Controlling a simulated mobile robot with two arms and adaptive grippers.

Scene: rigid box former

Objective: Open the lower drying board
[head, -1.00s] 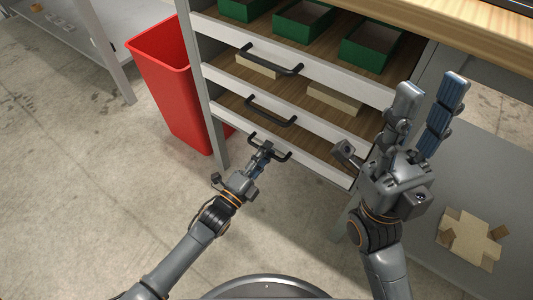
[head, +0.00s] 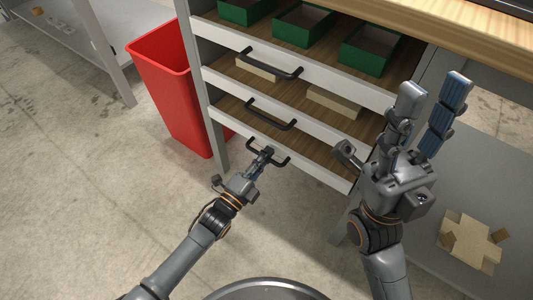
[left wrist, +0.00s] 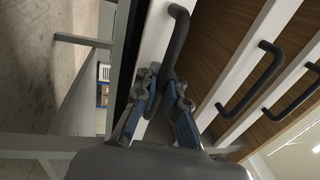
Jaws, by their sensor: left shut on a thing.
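The lower drying board (head: 320,174) is the lowest of the stacked boards in the rack, with a white front and a black bar handle (head: 284,162). Its front stands a little out below the middle board, and a strip of its wooden top shows. My left gripper (head: 266,153) is shut on this handle near its middle. In the left wrist view, the fingers (left wrist: 163,88) close around the black handle (left wrist: 179,42) at the white board front (left wrist: 153,35). My right gripper (head: 430,95) is open and empty, fingers upward, in front of the rack's right side.
A red bin (head: 170,95) stands left of the rack. A tan cross-shaped blank (head: 470,240) lies at right. The floor at left is clear.

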